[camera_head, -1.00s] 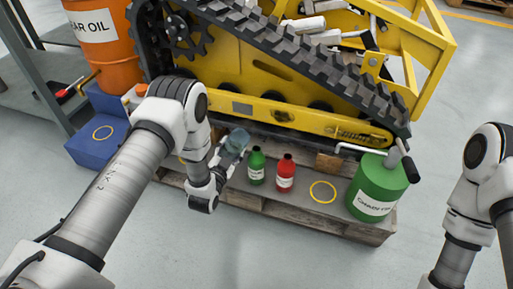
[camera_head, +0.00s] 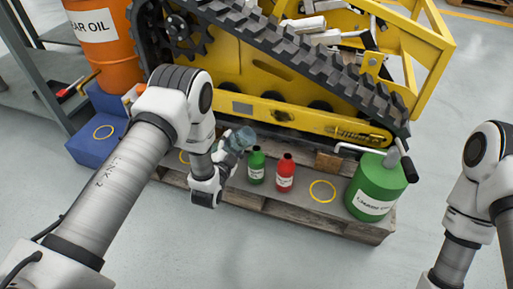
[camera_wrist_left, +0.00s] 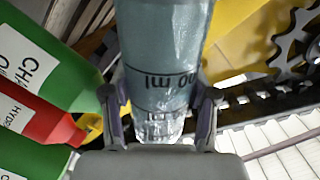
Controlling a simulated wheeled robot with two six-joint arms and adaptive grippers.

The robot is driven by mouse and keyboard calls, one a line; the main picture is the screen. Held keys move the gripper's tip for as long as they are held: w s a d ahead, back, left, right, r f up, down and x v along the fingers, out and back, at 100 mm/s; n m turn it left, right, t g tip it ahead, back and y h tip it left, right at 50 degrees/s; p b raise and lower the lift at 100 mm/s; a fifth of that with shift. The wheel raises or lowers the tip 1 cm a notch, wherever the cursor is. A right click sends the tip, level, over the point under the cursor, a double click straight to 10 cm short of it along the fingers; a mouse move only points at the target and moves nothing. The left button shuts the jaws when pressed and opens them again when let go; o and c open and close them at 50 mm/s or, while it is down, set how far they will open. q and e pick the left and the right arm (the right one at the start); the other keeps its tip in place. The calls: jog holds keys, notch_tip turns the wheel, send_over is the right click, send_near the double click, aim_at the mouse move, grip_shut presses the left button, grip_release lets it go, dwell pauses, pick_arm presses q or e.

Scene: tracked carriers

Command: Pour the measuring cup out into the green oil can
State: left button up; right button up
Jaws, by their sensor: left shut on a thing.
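My left gripper (camera_head: 222,153) is shut on the clear measuring cup (camera_head: 239,139), just left of the small green bottle. In the left wrist view the fingers (camera_wrist_left: 160,105) grip both sides of the cup (camera_wrist_left: 163,50). Its printed ml marks appear upside down there, and it looks bluish-grey. In the head view the cup looks tilted, but whether it holds liquid I cannot tell. The large green can (camera_head: 375,190), labelled as chain oil, stands at the right end of the pallet, well apart from the cup. My right gripper is out of view.
A small green bottle (camera_head: 257,166) and a red bottle (camera_head: 285,173) stand between the cup and the can. A yellow ring (camera_head: 322,190) marks a bare spot beside the can. The yellow tracked carrier (camera_head: 290,110) rises behind. Floor in front is clear.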

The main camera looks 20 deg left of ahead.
aim_at(232, 135)
pick_arm(q)
jog(key=shift+a+r+m+y+p, duration=0.2)
jog(key=shift+r+m+y+p, duration=0.2)
jog(key=shift+r+m, duration=1.5)
dwell(3.1)
jog(key=shift+d+r+m+p, duration=0.1)
jog(key=shift+m+p, duration=0.5)
jog(key=shift+m, duration=0.1)
dwell(2.3)
